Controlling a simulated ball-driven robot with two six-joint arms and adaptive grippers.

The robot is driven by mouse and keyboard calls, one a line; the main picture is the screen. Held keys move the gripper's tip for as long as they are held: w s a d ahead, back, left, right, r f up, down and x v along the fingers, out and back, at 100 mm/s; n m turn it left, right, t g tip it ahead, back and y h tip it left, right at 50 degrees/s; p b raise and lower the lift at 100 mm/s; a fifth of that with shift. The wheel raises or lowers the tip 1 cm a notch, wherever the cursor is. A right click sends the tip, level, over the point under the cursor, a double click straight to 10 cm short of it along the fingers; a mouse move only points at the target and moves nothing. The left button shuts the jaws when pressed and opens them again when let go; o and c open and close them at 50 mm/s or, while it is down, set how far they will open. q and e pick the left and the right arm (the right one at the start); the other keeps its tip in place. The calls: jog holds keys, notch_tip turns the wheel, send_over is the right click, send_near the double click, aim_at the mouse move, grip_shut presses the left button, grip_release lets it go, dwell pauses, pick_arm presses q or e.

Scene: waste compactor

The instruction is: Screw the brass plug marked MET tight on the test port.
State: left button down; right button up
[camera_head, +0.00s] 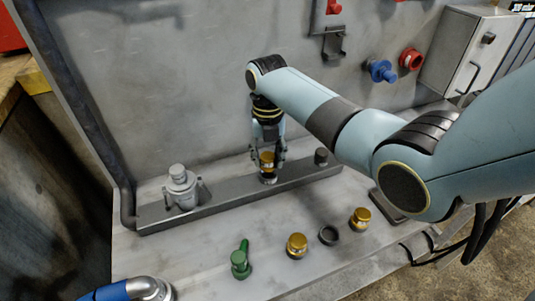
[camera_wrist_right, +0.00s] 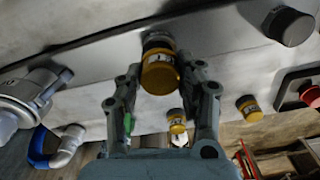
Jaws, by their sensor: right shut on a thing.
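A brass plug (camera_head: 266,158) with a dark band and a pale label sits upright at the test port (camera_head: 268,179) on the grey rail. My right gripper (camera_head: 268,153) comes down from above and is shut on this plug. In the right wrist view the plug (camera_wrist_right: 160,74) lies between the two fingers of my right gripper (camera_wrist_right: 162,82), its label too small to read. I cannot tell how far the plug sits on the port's thread. Two more brass plugs, one (camera_head: 297,245) and another (camera_head: 361,219), stand on the bench in front. My left gripper is out of view.
A silver valve body (camera_head: 181,187) stands on the rail's left, a dark cap (camera_head: 321,157) on its right. A blue hose with a metal elbow (camera_head: 145,289) is at front left.

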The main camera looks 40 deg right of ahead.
jog(key=shift+p, duration=0.6)
dwell(0.9)
jog(key=shift+f+b, duration=0.75)
jog(key=shift+f, duration=0.35)
dwell(0.4)
jog(key=shift+p, duration=0.5)
dwell(0.9)
jog(key=shift+f, duration=0.2)
dwell(0.3)
